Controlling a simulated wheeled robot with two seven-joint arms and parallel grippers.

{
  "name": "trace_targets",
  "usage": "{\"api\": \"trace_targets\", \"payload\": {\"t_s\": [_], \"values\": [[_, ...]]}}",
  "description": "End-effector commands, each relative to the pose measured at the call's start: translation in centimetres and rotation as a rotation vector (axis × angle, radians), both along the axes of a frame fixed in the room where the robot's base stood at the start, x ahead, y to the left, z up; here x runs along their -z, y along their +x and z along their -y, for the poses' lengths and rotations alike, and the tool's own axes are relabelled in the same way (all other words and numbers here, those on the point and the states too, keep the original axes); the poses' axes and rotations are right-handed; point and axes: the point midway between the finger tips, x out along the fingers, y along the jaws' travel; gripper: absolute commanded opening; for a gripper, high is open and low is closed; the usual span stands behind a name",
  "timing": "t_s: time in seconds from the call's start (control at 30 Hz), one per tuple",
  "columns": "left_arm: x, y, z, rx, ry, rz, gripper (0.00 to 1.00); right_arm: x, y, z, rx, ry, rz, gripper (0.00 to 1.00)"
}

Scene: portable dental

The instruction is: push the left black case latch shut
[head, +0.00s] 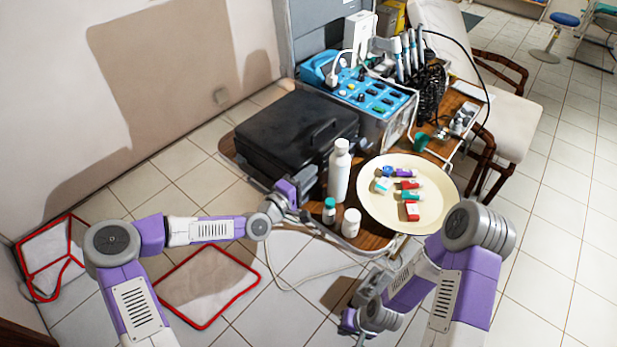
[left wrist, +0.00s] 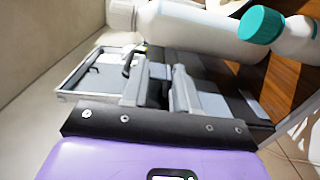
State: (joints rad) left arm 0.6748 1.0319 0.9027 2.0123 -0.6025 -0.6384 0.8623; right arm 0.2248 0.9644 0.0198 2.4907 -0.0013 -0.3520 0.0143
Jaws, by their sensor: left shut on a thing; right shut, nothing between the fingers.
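The black case (head: 285,125) lies closed on the wooden cart top. Its front also shows in the left wrist view (left wrist: 100,75), with a dark curved handle (left wrist: 131,60) beside my fingers. My left gripper (head: 303,207) is at the case's near front edge, and its two fingers (left wrist: 160,90) are shut on a small part there. That part sits where a latch is, but it is mostly hidden and its position is unclear. My right gripper (head: 347,322) is shut and empty, low in front of the cart, away from the case.
A white bottle (head: 340,172), a teal-capped bottle (head: 329,211) and a white jar (head: 351,223) stand close to my left gripper. A cream plate (head: 446,213) holds several small coloured items. A blue dental unit (head: 372,98) stands behind.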

Motion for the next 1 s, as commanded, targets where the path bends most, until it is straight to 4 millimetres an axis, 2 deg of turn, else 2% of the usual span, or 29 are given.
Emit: {"api": "trace_targets", "payload": {"t_s": [0.03,0.13,0.17,0.27,0.57,1.0], "values": [[-0.8,0.1,0.2,-0.001,-0.007,0.016,0.00,0.0,0.0,0.0,0.000,0.000,0.000,0.00],[-0.8,0.1,0.1,-0.002,-0.007,0.017,0.00,0.0,0.0,0.0,0.000,0.000,0.000,0.00],[-0.8,0.1,0.1,-0.002,-0.007,0.017,0.34,0.0,0.0,0.0,0.000,0.000,0.000,0.00],[-0.8,0.1,0.1,-0.002,-0.006,0.016,0.49,0.0,0.0,0.0,0.000,0.000,0.000,0.00],[-0.4,-0.1,-0.2,-0.003,-0.004,0.008,0.49,-0.1,0.0,0.0,0.000,0.000,0.000,0.00],[-0.6,-5.1,-4.1,-0.004,-0.005,0.011,0.49,-1.5,0.0,0.0,0.000,0.000,0.000,0.00]]}}
